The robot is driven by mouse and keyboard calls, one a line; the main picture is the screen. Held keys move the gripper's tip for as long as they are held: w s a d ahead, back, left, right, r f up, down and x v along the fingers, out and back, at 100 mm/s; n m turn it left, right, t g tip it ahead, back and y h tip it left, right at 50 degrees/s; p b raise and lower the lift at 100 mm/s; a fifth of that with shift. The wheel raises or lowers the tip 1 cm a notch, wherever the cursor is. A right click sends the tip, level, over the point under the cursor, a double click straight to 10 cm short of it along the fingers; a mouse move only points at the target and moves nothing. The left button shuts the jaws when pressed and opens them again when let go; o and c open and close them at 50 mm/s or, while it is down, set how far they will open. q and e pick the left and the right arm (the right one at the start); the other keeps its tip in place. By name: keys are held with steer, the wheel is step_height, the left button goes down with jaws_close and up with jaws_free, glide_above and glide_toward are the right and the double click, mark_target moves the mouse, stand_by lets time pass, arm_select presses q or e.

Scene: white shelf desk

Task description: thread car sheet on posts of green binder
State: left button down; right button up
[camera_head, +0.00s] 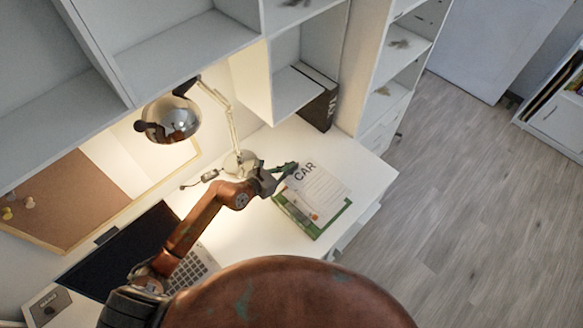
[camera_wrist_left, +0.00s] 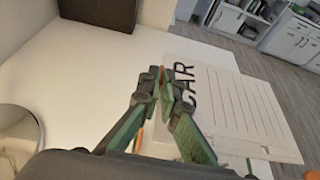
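The car sheet (camera_head: 322,190), white with "CAR" printed at its top, lies over or just above the green binder (camera_head: 334,222) on the desk. Only the binder's green edges show around it; its posts are hidden or too small to see. My left gripper (camera_head: 287,170) is at the sheet's top edge, beside the "CAR" print. In the left wrist view its fingertips (camera_wrist_left: 166,86) are together at the edge of the sheet (camera_wrist_left: 235,105) and appear to pinch it. I cannot tell how far the sheet is above the binder. My right gripper is not in view.
A lamp (camera_head: 170,119) with a chrome head stands behind my left arm. A dark box file (camera_head: 319,107) is at the desk's back, under the shelves. A laptop (camera_head: 125,250) is at the left, below a cork board (camera_head: 72,198). Bare desk lies around the binder.

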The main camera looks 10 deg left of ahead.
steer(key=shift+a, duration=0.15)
